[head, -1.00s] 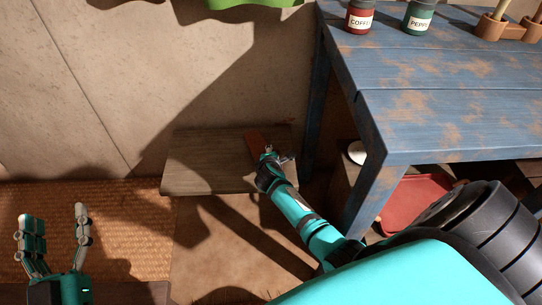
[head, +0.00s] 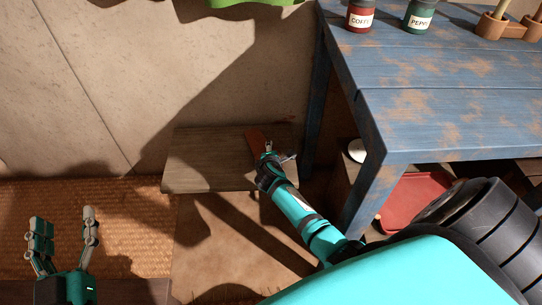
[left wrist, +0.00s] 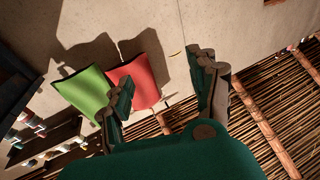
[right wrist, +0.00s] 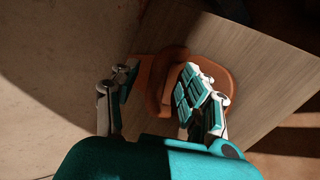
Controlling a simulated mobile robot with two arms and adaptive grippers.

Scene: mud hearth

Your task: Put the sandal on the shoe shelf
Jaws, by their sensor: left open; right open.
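The sandal (head: 255,137) is brown-orange and lies on the shoe shelf (head: 205,170), a low pale wooden board against the wall. In the right wrist view the sandal (right wrist: 218,68) lies on the wood-grain board (right wrist: 275,85), its sole partly hidden behind one finger. My right gripper (head: 269,150) is open at the sandal's near end. In its wrist view, part of the sandal shows between the open fingers (right wrist: 155,78); I cannot tell whether they touch it. My left gripper (head: 64,222) is open and empty at the lower left, far from the sandal.
A worn blue table (head: 450,110) with jars stands to the right, its leg close to my right arm. A red tray (head: 412,200) lies beneath it. A woven mat (head: 120,225) covers the left floor. Green and red cloths (left wrist: 88,92) hang on the wall.

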